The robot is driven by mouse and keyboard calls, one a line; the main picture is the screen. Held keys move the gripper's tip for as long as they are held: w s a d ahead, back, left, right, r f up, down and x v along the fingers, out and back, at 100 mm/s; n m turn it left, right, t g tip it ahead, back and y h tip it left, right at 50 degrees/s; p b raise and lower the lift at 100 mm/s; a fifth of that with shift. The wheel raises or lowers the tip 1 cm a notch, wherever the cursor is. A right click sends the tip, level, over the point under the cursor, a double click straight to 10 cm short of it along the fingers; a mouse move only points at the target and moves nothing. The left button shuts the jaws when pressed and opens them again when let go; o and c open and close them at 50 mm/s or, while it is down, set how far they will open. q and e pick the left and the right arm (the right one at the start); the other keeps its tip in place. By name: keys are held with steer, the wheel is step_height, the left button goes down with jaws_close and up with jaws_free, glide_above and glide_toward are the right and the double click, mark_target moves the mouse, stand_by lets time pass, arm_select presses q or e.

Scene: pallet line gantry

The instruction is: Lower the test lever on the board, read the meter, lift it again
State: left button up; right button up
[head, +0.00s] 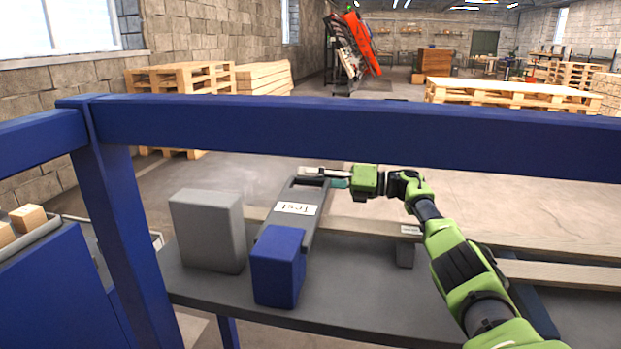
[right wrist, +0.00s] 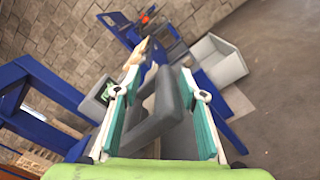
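The grey board (head: 290,232) carries a white label (head: 296,209) that seems to read "Test", seen upside down. At its far end is a grey lever handle (head: 311,182), with my right gripper (head: 330,176) at it, coming from the right. In the right wrist view the grey handle (right wrist: 153,128) is a loop lying between the two spread teal-and-white fingers of my right gripper (right wrist: 158,78). The fingers are open, and I cannot tell whether either touches it. A small box with a dark green face (right wrist: 104,92) is partly behind one finger; I cannot tell whether it is the meter. My left gripper is out of view.
A grey box (head: 207,232) and a blue block (head: 278,268) stand at the board's near end on the dark table (head: 340,305). Wooden planks (head: 480,239) lie to the right. Pallets (head: 510,93) stand behind.

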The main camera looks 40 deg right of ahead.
steer(key=v, duration=1.2)
